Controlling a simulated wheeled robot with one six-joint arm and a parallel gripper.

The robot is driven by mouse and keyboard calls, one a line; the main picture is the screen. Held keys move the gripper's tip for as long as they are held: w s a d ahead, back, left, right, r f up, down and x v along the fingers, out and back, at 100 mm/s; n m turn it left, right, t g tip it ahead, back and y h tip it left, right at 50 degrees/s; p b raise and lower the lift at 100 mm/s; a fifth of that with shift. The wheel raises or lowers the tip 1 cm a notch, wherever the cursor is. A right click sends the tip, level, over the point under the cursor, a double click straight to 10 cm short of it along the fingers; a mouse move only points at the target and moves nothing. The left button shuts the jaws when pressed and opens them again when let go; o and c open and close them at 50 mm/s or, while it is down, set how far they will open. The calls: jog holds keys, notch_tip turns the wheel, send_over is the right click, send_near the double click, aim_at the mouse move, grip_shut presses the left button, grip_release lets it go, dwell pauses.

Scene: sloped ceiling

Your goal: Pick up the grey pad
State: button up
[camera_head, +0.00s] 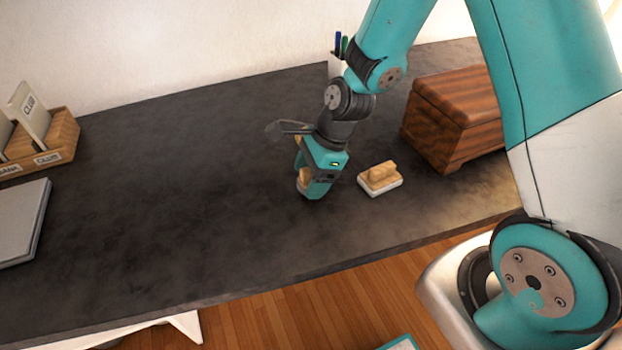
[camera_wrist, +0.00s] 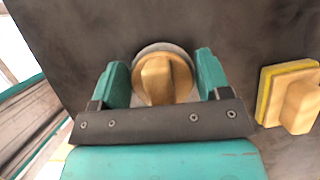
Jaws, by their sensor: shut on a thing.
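The grey pad (camera_wrist: 157,82) is round, with a pale grey rim and a wooden handle on top. In the wrist view it sits between the two teal fingers of my gripper (camera_wrist: 163,74), which is shut on it. In the head view my gripper (camera_head: 316,186) points down at the dark tabletop, and it mostly hides the pad. I cannot tell whether the pad touches the table.
A rectangular wooden-handled block (camera_head: 380,178) lies just right of my gripper; the wrist view shows its yellow edge (camera_wrist: 264,95). A wooden chest (camera_head: 455,115) and a pen holder (camera_head: 336,66) stand behind.

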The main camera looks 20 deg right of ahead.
notch_tip(320, 180, up, 19)
jog(key=p, duration=0.2)
jog(key=shift+f, duration=0.2)
